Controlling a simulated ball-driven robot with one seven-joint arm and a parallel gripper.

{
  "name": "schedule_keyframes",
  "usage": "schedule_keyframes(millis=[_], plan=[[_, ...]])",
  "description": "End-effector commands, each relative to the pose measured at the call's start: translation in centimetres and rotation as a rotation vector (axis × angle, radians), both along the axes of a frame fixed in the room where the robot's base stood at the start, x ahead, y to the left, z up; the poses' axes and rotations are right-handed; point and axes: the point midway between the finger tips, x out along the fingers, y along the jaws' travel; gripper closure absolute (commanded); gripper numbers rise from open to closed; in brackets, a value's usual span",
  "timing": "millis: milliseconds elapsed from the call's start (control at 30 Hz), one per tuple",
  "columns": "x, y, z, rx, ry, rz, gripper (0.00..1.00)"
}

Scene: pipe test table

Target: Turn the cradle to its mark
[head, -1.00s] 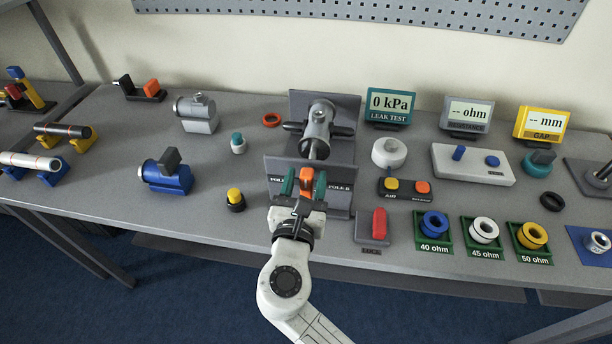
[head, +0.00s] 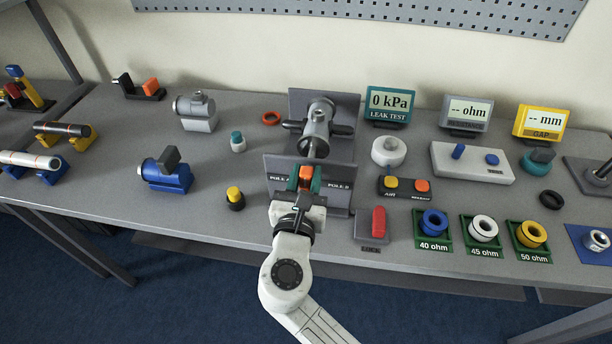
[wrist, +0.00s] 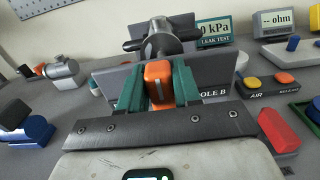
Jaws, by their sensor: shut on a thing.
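The cradle (head: 318,126) stands at the table's middle, between two grey upright plates, with a metal cylinder and dark side arms. Its near plate carries the labels POLE A and POLE B; the wrist view shows POLE B (wrist: 214,92). An orange handle (head: 305,175) sticks out at the front of the near plate. My gripper (wrist: 158,88) has its green fingers shut on the orange handle (wrist: 158,76), one on each side. The fingers hide part of the near plate and of the POLE A label in the wrist view. I cannot make out the mark.
A red lever (head: 378,222) stands just right of my gripper. A yellow-topped button (head: 234,197) is to the left. Bare table lies front left.

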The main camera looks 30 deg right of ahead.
Motion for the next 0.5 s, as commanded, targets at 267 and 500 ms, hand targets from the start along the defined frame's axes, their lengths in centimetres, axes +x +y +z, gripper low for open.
schedule_keyframes(millis=[267, 500], plan=[[-0.02, 0.01, -0.01, 0.000, 0.000, 0.000, 1.00], [-0.07, -0.03, -0.07, 0.035, -0.025, 0.001, 1.00]])
